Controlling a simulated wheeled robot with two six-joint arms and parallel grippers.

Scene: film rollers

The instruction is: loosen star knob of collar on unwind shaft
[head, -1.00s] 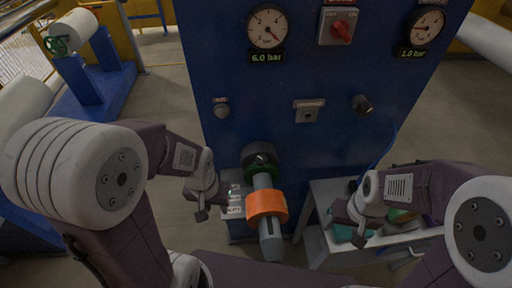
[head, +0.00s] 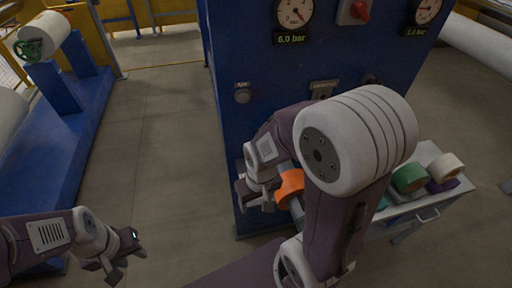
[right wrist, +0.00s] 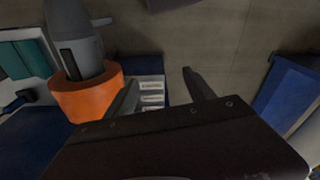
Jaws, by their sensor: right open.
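The unwind shaft (right wrist: 72,30) is grey and carries a thick orange ring (head: 290,184). In the head view my right forearm hides most of the shaft. The orange ring also shows in the right wrist view (right wrist: 85,98). I cannot make out a star knob or the collar's details. My right gripper (head: 251,196) is open just left of the orange ring; in the right wrist view one finger lies close beside the ring, with nothing between the fingers (right wrist: 160,94). My left gripper (head: 124,262) appears open and empty over the floor at lower left.
The blue machine cabinet (head: 230,60) stands behind the shaft with gauges and a red switch (head: 355,11). A white side table (head: 408,212) at right holds green (head: 410,178) and cream (head: 446,167) rolls. Floor (head: 155,130) at left is clear.

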